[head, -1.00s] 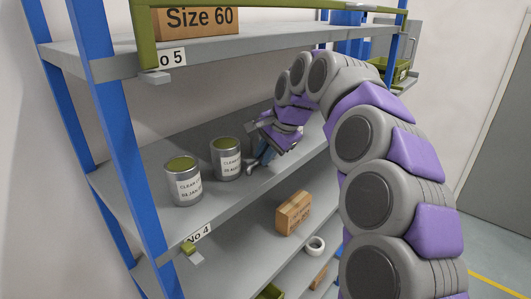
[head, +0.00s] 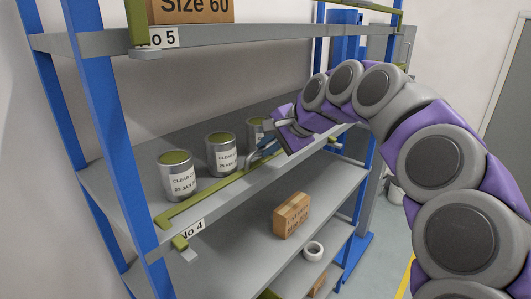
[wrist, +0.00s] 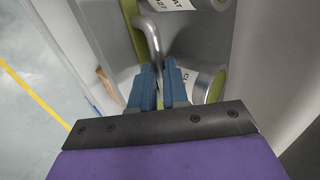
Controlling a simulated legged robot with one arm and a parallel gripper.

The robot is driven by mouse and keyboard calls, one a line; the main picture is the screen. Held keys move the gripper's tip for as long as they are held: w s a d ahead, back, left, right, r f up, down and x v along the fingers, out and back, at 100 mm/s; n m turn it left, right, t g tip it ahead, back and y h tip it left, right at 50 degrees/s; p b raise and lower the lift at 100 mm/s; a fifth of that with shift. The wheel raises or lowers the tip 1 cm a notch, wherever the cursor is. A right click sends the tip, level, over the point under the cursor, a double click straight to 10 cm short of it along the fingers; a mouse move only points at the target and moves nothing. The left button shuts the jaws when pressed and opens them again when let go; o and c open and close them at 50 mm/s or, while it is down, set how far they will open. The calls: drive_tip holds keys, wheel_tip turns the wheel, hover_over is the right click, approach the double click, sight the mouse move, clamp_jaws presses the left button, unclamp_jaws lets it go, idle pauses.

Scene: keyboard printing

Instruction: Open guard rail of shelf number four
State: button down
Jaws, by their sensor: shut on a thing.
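The shelf number four (head: 225,178) bears a "No 4" label (head: 193,230) on its front edge. Its green guard rail (head: 208,193) runs along the front of the shelf, its left end close to the blue post. My gripper (head: 258,153) is at the rail, at the shelf's front edge. In the wrist view the blue fingers of my gripper (wrist: 159,88) are shut on a bent grey metal handle (wrist: 152,38). The handle meets the green rail (wrist: 130,12) there. The fingers and arm hide part of the rail.
Several labelled cans (head: 178,177) stand on the shelf behind the rail. Open floor (head: 392,245) lies to the right.

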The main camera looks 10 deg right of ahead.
drive_tip(key=c, duration=1.3)
unclamp_jaws()
drive_tip(key=shift+s, duration=0.15)
drive_tip(key=shift+o, duration=0.9)
drive_tip(key=v, duration=1.7)
drive_tip(key=shift+d, duration=0.15)
